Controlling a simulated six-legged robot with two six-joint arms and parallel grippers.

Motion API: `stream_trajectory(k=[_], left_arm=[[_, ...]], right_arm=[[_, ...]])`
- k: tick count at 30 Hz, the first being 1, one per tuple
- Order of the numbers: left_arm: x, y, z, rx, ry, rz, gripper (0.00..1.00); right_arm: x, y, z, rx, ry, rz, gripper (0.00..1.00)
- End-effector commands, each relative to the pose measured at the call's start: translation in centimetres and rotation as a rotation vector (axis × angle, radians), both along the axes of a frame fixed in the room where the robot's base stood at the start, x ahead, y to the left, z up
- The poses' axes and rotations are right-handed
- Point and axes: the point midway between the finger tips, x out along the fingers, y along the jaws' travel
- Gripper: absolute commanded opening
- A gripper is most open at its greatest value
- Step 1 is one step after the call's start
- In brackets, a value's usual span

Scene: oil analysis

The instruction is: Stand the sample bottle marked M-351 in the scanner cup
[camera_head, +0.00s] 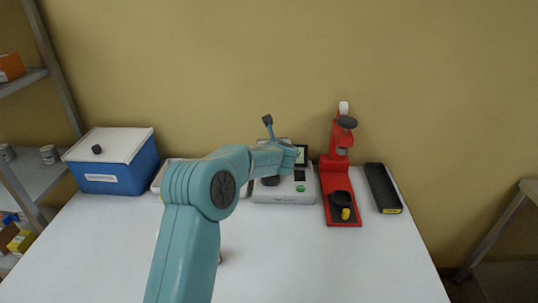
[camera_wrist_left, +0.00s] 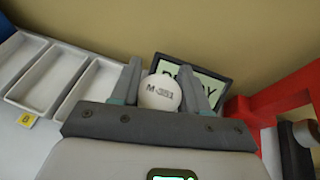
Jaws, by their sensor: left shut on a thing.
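The sample bottle (camera_wrist_left: 160,88) shows its round white top, marked M-351, in the left wrist view. My left gripper (camera_wrist_left: 166,98) is shut on it, one finger on each side. The bottle's lower part is hidden. In the head view my left arm reaches over the pale scanner (camera_head: 285,197), its hand (camera_head: 285,156) in front of the screen. A dark round part, perhaps the scanner cup (camera_head: 270,181), shows partly below the hand. I cannot tell whether the bottle is in the cup. The scanner's lit screen (camera_wrist_left: 208,90) is behind the bottle. My right gripper is not in view.
A red stand (camera_head: 342,210) is close right of the scanner, with a black tray (camera_head: 383,187) beyond. A pale compartment tray (camera_wrist_left: 45,80) is left of the scanner. A blue box (camera_head: 115,178) stands far left. The front of the white table (camera_head: 320,265) is clear.

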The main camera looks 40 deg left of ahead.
Motion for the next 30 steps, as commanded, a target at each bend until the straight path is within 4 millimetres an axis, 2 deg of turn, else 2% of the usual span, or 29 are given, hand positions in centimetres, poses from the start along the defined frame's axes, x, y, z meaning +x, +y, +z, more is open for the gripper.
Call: stream_trajectory(k=[3, 7, 20, 21, 23, 24, 30], left_arm=[[0.0, 0.0, -2.3, -0.001, 0.007, -0.002, 0.11], [0.1, 0.1, -3.8, -0.001, 0.003, -0.001, 0.11], [0.2, 0.1, -4.5, 0.000, 0.001, 0.000, 0.11], [0.1, 0.1, -4.5, 0.000, 0.001, -0.001, 0.48], [0.1, 0.1, -4.4, -0.001, 0.002, -0.001, 0.68], [0.1, 0.1, -4.4, -0.001, 0.002, 0.000, 0.70], [0.1, 0.1, -4.4, -0.001, 0.002, 0.000, 0.70]], right_arm=[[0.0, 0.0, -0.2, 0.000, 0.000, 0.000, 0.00], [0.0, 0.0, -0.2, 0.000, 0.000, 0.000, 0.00], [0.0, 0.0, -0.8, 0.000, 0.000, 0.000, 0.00], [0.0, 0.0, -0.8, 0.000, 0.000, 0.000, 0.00], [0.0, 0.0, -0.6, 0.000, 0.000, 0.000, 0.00], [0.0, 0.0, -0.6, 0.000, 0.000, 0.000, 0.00], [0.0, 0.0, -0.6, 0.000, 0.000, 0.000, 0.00]])
